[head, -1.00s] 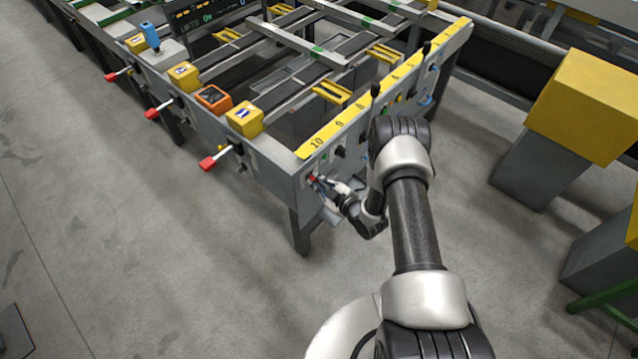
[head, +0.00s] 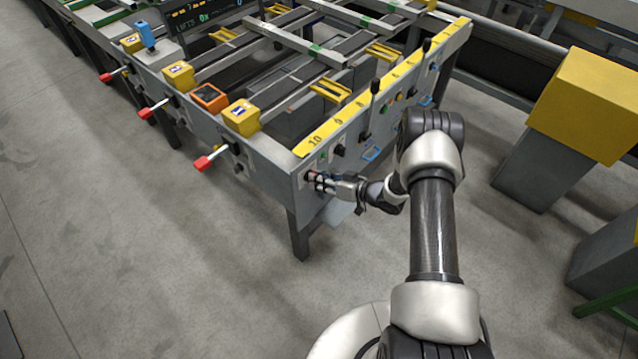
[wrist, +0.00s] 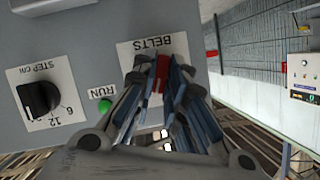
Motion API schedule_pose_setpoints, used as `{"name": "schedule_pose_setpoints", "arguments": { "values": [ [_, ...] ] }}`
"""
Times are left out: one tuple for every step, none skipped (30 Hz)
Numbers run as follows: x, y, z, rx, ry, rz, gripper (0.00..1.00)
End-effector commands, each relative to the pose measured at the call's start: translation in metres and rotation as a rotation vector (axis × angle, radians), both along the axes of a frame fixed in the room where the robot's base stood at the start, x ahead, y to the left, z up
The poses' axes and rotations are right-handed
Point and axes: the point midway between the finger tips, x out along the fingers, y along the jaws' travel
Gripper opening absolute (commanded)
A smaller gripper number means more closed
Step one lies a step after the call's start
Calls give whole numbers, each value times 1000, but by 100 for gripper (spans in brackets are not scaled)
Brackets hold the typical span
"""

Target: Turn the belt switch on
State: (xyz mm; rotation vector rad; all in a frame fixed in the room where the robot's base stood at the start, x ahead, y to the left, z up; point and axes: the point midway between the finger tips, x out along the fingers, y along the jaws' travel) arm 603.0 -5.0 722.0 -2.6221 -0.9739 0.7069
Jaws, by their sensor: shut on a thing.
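The belt switch (wrist: 162,70) shows as a red part under the upside-down BELTS label (wrist: 152,45) in the wrist view. My gripper (wrist: 160,80) has its fingers on both sides of it and is shut on it; the fingers hide most of the switch. In the head view my gripper (head: 321,182) is at the near left corner of the grey end panel (head: 345,160), pointing left at the panel face. The switch's own position cannot be read.
A green RUN button (wrist: 104,105) and a black STEP knob (wrist: 38,98) sit beside the label on the same panel. A red-tipped lever (head: 205,162) sticks out at the table's left side. Yellow-topped grey bins (head: 585,105) stand at right; floor at left is clear.

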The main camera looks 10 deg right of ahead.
Motion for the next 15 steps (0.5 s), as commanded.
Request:
{"name": "schedule_pose_setpoints", "arguments": {
  "values": [
    [0,-1,-2,32,24,0,0],
    [0,-1,-2,53,38,-1,0],
    [0,-1,-2,79,57,-1,0],
    [1,-1,-2,99,71,-1,0],
    [1,-2,-2,116,85,0,0],
    [1,-2,-2,140,102,-2,0],
    [1,-2,-2,158,115,-1,0],
    [1,-2,-2,174,126,-1,0],
    [1,-2,-2,194,141,-1,0],
    [1,-2,-2,209,152,-3,0],
    [1,-2,-2,221,162,-2,0],
    [1,-2,-2,238,173,-1,0],
    [1,-2,-2,249,181,-1,0],
    [1,-2,-2,259,188,-1,0],
    [1,-2,-2,272,198,-2,0]
  ]
}}
